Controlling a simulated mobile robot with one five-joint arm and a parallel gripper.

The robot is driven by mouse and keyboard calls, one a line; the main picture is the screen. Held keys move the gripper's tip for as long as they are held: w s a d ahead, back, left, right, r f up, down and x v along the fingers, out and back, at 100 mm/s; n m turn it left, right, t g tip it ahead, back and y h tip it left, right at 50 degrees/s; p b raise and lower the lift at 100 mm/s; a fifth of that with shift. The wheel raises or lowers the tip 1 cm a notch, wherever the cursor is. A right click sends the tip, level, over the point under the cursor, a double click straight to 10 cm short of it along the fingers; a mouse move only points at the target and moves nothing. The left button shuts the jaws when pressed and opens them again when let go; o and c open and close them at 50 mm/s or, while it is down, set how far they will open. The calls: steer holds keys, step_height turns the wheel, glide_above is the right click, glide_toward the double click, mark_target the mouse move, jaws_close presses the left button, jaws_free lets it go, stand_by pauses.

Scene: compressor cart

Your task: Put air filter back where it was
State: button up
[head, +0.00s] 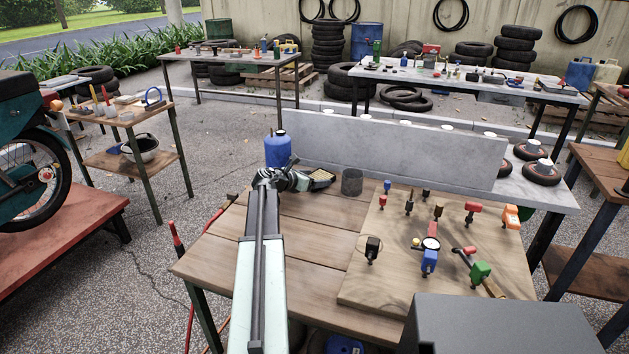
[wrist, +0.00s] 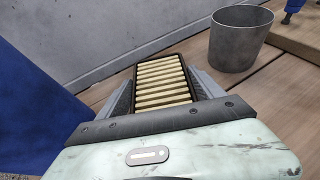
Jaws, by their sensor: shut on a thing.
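The air filter (wrist: 161,82) is a flat rectangle with a dark frame and cream pleats. My gripper (wrist: 163,90) is shut on it, with one grey finger along each side in the wrist view. In the head view my gripper (head: 300,182) is over the far left part of the wooden table (head: 310,225), and the air filter (head: 321,176) shows at its tip, left of the grey cup. Whether the filter touches the table I cannot tell.
A grey cup (head: 352,182) stands just right of the filter. A blue tank (head: 278,150) stands close behind my gripper on the left. A grey panel (head: 400,150) rises behind the table. A board (head: 440,250) with several coloured fittings fills the right side. The table's front left is clear.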

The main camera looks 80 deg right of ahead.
steer(key=o, duration=1.6)
steer(key=shift+f, duration=0.1)
steer(key=shift+r+p, duration=0.3)
steer(key=shift+p, duration=0.05)
steer(key=p+v, duration=0.4)
steer(key=v, duration=0.8)
steer(key=shift+f, duration=0.1)
steer(key=shift+w, duration=0.1)
